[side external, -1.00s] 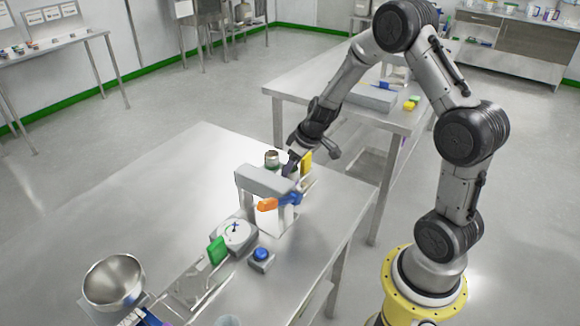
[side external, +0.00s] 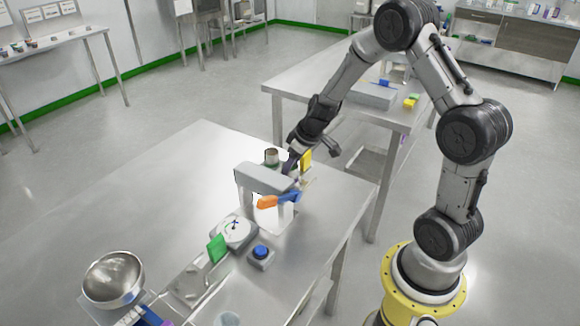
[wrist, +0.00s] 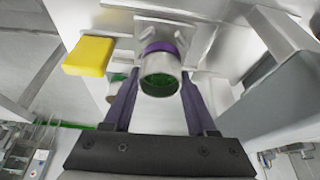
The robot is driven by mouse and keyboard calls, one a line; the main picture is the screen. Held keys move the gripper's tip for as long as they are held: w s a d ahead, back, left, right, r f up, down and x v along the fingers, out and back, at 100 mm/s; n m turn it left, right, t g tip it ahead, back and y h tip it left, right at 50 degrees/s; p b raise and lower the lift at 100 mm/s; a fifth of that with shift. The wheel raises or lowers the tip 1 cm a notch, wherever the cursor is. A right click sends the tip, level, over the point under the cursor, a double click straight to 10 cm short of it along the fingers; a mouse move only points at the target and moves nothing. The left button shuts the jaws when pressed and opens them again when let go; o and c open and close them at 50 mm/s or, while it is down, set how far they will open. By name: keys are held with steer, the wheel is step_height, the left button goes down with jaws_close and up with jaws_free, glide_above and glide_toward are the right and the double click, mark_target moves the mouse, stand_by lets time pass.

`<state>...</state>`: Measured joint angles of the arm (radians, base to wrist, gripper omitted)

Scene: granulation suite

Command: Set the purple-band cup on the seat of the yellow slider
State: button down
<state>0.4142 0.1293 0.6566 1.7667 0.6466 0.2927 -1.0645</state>
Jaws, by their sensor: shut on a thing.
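The purple-band cup (wrist: 160,80) is a grey metal cylinder with a purple band and green inside, in the middle of the wrist view. My gripper (wrist: 160,88) is shut on it, with a dark purple finger on each side. In the side view my gripper (side external: 291,163) is behind the grey-topped station, and I cannot make out the held cup there. The yellow slider's yellow block (wrist: 88,56) is left of the cup and apart from it; it also shows in the side view (side external: 306,160). I cannot clearly identify its seat or tell whether the cup touches it.
Another cup with green on it (side external: 271,157) stands beside the station, whose grey top (side external: 265,179) is close to my gripper. An orange handle (side external: 267,202), green block (side external: 216,248), blue button (side external: 261,252) and metal bowl (side external: 112,278) are nearer the front. The table's left side is clear.

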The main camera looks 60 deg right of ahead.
steer(key=shift+f, duration=0.9)
stand_by(1.4)
steer(key=shift+c, duration=0.6)
jaws_free()
steer(key=shift+o, duration=0.6)
steer(key=shift+r, duration=0.1)
step_height(320, 180, up, 8)
stand_by(0.5)
